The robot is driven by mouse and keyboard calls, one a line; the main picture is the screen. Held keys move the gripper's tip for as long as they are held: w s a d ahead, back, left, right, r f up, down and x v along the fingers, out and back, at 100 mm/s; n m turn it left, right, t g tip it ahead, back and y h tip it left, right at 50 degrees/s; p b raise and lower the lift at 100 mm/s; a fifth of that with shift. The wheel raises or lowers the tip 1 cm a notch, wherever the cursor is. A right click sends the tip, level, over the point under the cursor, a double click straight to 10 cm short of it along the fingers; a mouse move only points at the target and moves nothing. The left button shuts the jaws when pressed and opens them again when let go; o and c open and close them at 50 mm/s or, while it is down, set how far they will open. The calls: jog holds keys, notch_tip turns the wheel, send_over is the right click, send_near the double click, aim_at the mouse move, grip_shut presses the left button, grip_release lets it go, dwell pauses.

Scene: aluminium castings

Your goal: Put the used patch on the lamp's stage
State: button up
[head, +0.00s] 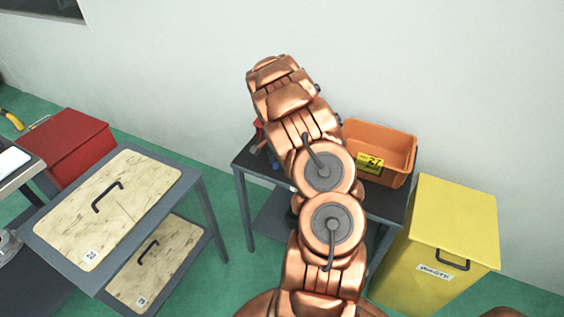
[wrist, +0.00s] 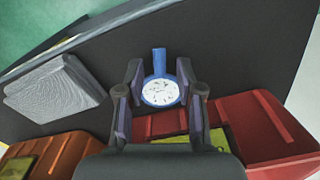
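In the wrist view my gripper (wrist: 161,75) points down at a dark table top, with its two fingers apart. A blue piece with a short stub and a round white, grey-specked face (wrist: 160,92) shows between and beyond the fingertips. It looks like the used patch in a blue holder, but I cannot be sure. I see no clear grip on it, and cannot tell whether the fingers touch it. In the head view my arm hides the gripper and most of that table (head: 392,208). I cannot identify the lamp or its stage in either view.
An orange bin (head: 400,157) labelled 27 stands on the table; it shows in the wrist view (wrist: 70,150). A yellow waste bin (head: 455,215) stands right, a wood-topped table (head: 140,190) left.

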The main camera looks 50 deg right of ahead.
grip_shut()
jog(key=shift+r, duration=0.1)
dwell(0.3)
